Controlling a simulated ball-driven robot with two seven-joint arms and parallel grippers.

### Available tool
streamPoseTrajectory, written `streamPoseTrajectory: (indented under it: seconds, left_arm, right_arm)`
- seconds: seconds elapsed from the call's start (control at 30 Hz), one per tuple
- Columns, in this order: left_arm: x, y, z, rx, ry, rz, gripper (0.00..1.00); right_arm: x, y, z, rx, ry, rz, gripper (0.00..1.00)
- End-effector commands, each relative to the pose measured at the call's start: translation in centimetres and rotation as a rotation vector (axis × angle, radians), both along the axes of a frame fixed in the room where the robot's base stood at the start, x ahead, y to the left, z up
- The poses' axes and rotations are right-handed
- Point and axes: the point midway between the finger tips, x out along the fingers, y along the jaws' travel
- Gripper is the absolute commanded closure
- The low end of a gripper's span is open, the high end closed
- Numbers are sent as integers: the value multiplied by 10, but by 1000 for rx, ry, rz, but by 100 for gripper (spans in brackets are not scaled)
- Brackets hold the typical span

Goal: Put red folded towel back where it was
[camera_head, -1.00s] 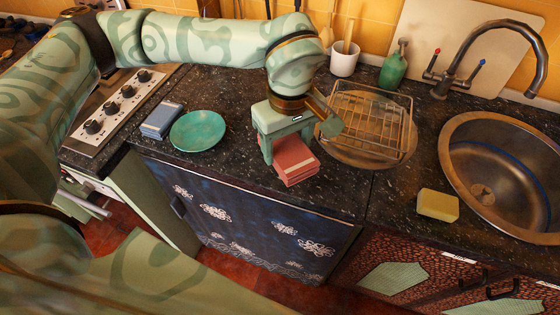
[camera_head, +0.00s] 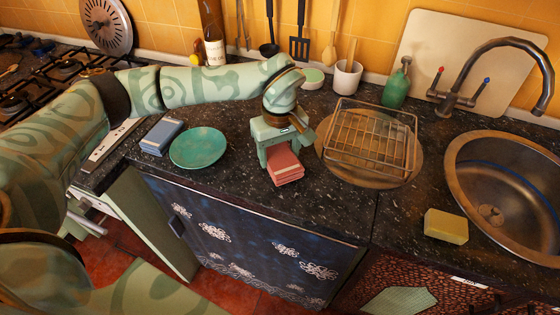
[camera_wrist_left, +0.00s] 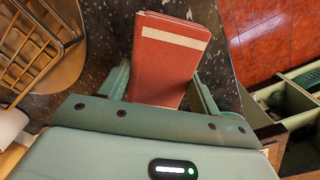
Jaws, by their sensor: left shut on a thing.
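The red folded towel (camera_head: 285,168) is a neat stack near the front edge of the dark counter, between the teal plate (camera_head: 198,148) and the wire rack (camera_head: 372,140). My left gripper (camera_head: 281,158) points down from above and is shut on the towel, a finger on each side. In the left wrist view the towel (camera_wrist_left: 170,45) has a pale stripe near its far end, and part of it is hidden by the gripper body. I cannot tell whether its underside touches the counter. My right gripper is not in view.
A blue folded towel (camera_head: 162,135) lies left of the plate. The rack stands on a round wooden board (camera_head: 328,160). A yellow sponge (camera_head: 446,226) and the sink (camera_head: 510,180) are to the right. A green soap bottle (camera_head: 396,88) and white utensil pot (camera_head: 347,77) stand behind.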

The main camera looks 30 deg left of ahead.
Motion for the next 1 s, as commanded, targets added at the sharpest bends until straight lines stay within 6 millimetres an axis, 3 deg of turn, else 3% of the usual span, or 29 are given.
streamPoseTrajectory:
  seconds: [0.23,0.57,0.6,0.67,1.0]
  left_arm:
    - [3,2,-38,0,4,-1,55]
    - [4,2,-39,1,2,0,55]
    - [4,2,-40,2,2,0,34]
    - [4,2,-40,1,2,0,18]
    - [4,2,-36,1,1,0,15]
  right_arm:
    - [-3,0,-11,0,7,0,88]
    - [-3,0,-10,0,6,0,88]
    - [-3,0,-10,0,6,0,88]
    - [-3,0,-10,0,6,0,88]
    - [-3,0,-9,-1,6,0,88]
